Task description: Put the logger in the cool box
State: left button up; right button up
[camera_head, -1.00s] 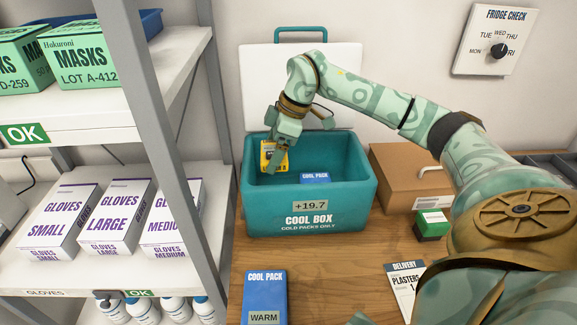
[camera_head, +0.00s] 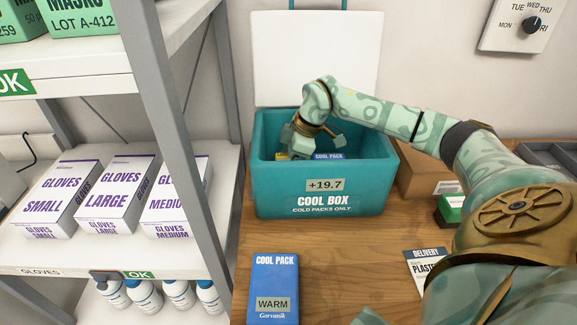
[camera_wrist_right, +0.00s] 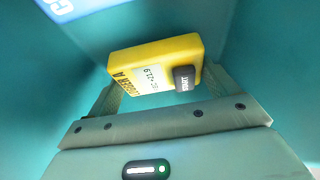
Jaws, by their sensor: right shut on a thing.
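The yellow logger (camera_wrist_right: 152,62), marked "LOGGER A" with a dark START button, is between the fingers of my right gripper (camera_wrist_right: 168,90) in the right wrist view. In the head view only a small yellow bit of the logger (camera_head: 281,156) shows. The teal cool box (camera_head: 270,196) stands open on the wooden table, its display reading +19.7. My right gripper (camera_head: 303,150) is down inside the box at its left, shut on the logger. Whether the logger touches the box floor is hidden. My left gripper is not in view.
A blue cool pack (camera_head: 328,156) is inside the box. Another cool pack (camera_head: 274,280), marked WARM, lies on the table in front. A cardboard box (camera_head: 425,175) and a green-and-white box (camera_head: 449,208) are at the right. Shelves with glove boxes (camera_head: 122,190) stand at the left.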

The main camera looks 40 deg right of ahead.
notch_tip(320, 180, down, 3)
jog(key=shift+r, duration=0.15)
jog(key=o, duration=0.9)
jog(key=p+v, duration=0.2)
jog(key=v, duration=1)
jog(key=shift+w+a+r, duration=0.1)
jog(key=shift+r, duration=0.05)
